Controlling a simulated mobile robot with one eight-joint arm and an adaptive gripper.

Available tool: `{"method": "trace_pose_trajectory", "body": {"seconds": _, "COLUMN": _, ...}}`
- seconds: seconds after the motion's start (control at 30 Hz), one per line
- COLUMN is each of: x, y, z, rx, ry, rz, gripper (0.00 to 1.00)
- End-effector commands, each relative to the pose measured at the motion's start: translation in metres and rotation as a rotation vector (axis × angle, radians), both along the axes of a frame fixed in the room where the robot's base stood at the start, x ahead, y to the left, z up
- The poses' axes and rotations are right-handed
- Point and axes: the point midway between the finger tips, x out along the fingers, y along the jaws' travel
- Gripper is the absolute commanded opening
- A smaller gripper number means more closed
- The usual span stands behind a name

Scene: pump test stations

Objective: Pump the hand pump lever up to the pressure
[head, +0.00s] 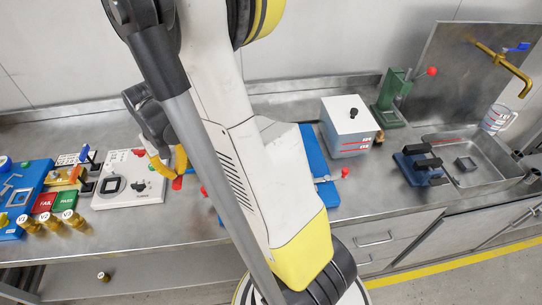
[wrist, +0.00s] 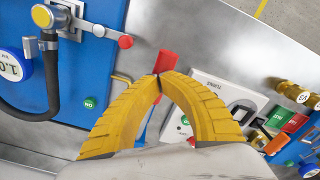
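My gripper (wrist: 158,77) has yellow ribbed fingers with the tips together; in the head view it is low over the bench, left of my arm (head: 170,166). A red flat piece (wrist: 168,60) is right at the fingertips, with a blue strip (wrist: 141,133) between the fingers; I cannot tell whether they are gripped. A blue panel (wrist: 95,65) carries a lever with a red knob (wrist: 125,42), apart from the gripper, and a blue-rimmed gauge (wrist: 10,65) cut by the frame edge. In the head view a red knob (head: 204,191) shows beside my arm, which hides most of that station.
A white panel (head: 130,180), red and green blocks and brass fittings (head: 73,219) stand left. Right are a white-topped box (head: 347,125), a green stand with a red-knobbed lever (head: 392,98) and a sink (head: 487,175). Bare bench lies in front of the panels.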

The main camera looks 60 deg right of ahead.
Motion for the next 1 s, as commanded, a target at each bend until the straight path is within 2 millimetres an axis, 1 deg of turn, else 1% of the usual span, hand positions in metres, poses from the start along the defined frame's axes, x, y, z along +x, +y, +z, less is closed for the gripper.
{"method": "trace_pose_trajectory", "body": {"seconds": 0.03, "x": 0.000, "y": 0.000, "z": 0.009, "rx": 0.000, "ry": 0.001, "rz": 0.000, "gripper": 0.00}}
{"method": "trace_pose_trajectory", "body": {"seconds": 0.1, "x": 0.000, "y": 0.000, "z": 0.016, "rx": 0.000, "ry": 0.001, "rz": 0.000, "gripper": 0.00}}
{"method": "trace_pose_trajectory", "body": {"seconds": 0.8, "x": 0.000, "y": 0.000, "z": 0.085, "rx": 0.000, "ry": 0.001, "rz": 0.000, "gripper": 0.00}}
{"method": "trace_pose_trajectory", "body": {"seconds": 0.9, "x": 0.000, "y": 0.000, "z": 0.094, "rx": 0.000, "ry": 0.001, "rz": 0.000, "gripper": 0.00}}
{"method": "trace_pose_trajectory", "body": {"seconds": 1.0, "x": 0.000, "y": 0.000, "z": 0.098, "rx": 0.000, "ry": 0.001, "rz": 0.000, "gripper": 0.00}}
